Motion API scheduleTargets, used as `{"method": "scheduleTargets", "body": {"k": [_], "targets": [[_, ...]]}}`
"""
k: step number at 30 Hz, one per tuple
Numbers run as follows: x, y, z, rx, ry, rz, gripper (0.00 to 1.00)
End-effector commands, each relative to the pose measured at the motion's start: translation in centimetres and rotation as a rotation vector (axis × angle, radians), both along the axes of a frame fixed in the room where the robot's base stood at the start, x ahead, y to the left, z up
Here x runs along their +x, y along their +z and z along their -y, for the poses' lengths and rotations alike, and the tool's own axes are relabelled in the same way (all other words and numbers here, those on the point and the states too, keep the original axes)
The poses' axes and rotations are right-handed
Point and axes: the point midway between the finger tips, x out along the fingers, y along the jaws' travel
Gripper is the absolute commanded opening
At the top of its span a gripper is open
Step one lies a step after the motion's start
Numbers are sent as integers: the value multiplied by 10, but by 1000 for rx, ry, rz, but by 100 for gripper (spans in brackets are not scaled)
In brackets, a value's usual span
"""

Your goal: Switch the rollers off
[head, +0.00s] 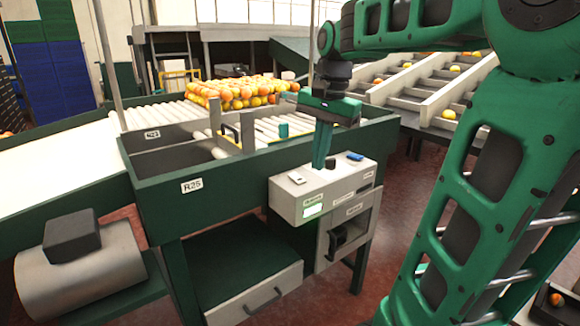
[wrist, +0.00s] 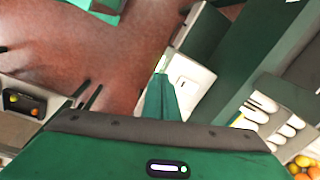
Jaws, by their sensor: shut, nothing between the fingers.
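The control box (head: 345,183) is a pale grey box on the side of the green roller frame. A white switch (head: 297,178) and a blue switch (head: 355,156) sit on its top, and a lit green-white panel (head: 313,210) is on its front. My gripper (head: 319,166) is shut and empty, pointing down over the box top, its tips close to a small dark part; I cannot tell if they touch. In the wrist view, my gripper (wrist: 160,76) lies in front of the box (wrist: 199,88) and hides part of it. The rollers (head: 271,127) run behind the box.
A pile of oranges (head: 240,93) lies on the rollers at the back. A dark bin (head: 168,158) marked R25 stands left of the box. A drawer (head: 255,295) is below. Sorting lanes (head: 405,80) with fruit are at the back right. Red floor (head: 335,290) is open beneath.

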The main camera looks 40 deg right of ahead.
Motion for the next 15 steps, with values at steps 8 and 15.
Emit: {"method": "scheduleTargets", "body": {"k": [8, 15], "targets": [[72, 64, 7, 6, -275, 19, 0], [85, 77, 7, 5, -342, 24, 0]]}}
